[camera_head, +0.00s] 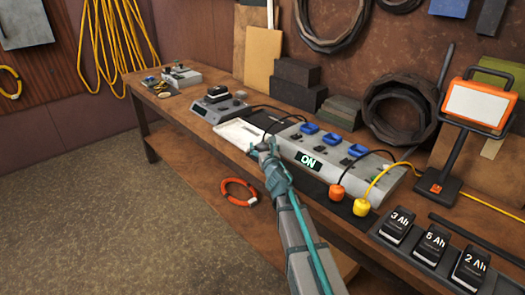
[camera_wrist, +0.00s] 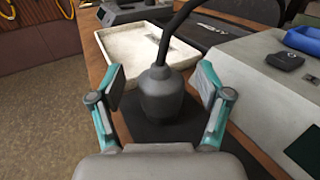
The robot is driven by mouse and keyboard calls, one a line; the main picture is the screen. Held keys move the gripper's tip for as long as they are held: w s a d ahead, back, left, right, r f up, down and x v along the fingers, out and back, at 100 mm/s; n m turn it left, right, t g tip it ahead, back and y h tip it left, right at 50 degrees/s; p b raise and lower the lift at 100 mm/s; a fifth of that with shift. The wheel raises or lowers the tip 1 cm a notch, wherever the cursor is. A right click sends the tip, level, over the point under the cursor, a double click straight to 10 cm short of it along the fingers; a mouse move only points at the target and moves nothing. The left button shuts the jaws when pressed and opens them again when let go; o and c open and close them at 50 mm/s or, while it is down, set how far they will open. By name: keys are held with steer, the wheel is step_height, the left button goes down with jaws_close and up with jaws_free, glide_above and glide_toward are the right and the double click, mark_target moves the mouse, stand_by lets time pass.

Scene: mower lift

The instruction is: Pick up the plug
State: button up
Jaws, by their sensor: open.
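A dark grey plug (camera_wrist: 164,98) stands upright on a black mat (camera_wrist: 150,133) in the wrist view, with its black cable (camera_wrist: 172,38) rising from the top. My gripper (camera_wrist: 162,84) is open, with one finger on each side of the plug. The plug appears centred between the fingers, with gaps on both sides; I see no contact. In the head view my gripper (camera_head: 264,147) is at the bench's front edge, left of the grey power strip (camera_head: 348,163). It hides the grey plug there, while the black cable (camera_head: 284,119) arcs behind it.
An orange plug (camera_head: 336,192) and a yellow plug (camera_head: 361,207) stand in front of the strip. A shallow white tray (camera_head: 236,133) lies just beyond my gripper. A charger (camera_head: 220,108) stands behind it. Labelled batteries (camera_head: 431,243) and a work lamp (camera_head: 478,104) are at right.

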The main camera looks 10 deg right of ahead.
steer(key=shift+w, duration=0.25)
steer(key=c, duration=1.3)
steer(key=shift+r, duration=0.15)
